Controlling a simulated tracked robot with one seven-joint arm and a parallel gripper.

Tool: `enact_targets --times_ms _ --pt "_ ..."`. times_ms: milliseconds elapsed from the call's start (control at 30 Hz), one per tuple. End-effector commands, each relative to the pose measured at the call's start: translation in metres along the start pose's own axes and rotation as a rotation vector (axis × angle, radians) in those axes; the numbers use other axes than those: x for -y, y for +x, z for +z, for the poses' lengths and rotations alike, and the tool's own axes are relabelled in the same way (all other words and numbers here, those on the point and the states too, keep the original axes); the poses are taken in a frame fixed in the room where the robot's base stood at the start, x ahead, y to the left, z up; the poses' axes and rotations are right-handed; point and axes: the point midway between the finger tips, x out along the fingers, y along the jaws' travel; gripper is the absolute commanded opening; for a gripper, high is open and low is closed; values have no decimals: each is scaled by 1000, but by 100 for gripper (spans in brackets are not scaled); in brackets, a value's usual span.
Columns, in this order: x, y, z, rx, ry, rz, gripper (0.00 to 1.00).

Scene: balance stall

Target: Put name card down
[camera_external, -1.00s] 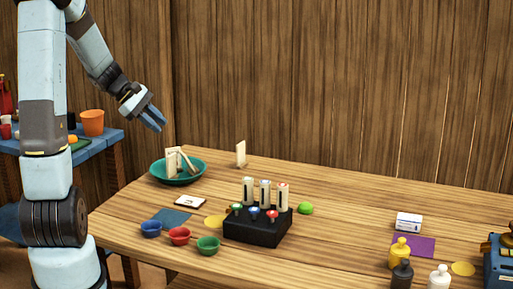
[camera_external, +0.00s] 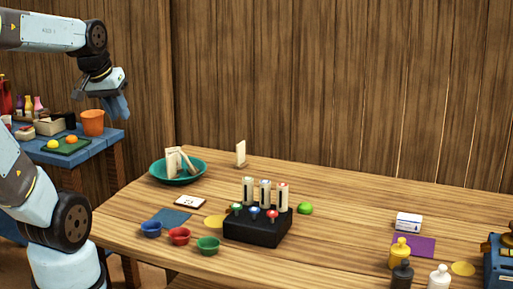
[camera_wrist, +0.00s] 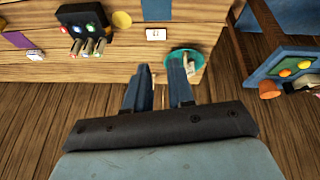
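A small white card (camera_external: 190,202) with dark marks lies flat on the wooden table, between the teal bowl and the blue mat. It also shows in the wrist view (camera_wrist: 156,34). I cannot tell for sure which is the name card. My gripper (camera_external: 120,106) is up in the air left of the table, pointing down, well apart from both cards. In the wrist view my gripper (camera_wrist: 161,77) has its two fingers apart, with nothing between them.
The teal bowl (camera_external: 199,174) holds several pale pieces. A black block (camera_external: 257,230) with upright tubes stands mid-table, near red, blue and green cups (camera_external: 208,245). A blue side table (camera_external: 98,142) with an orange bucket (camera_external: 93,122) is at left.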

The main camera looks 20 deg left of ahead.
Motion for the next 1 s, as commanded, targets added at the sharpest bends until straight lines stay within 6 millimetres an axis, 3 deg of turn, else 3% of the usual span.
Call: enact_targets --times_ms 300,1000 --pt "11 -19 20 -83 158 -57 23" --pt "11 -19 21 -83 160 -58 23"
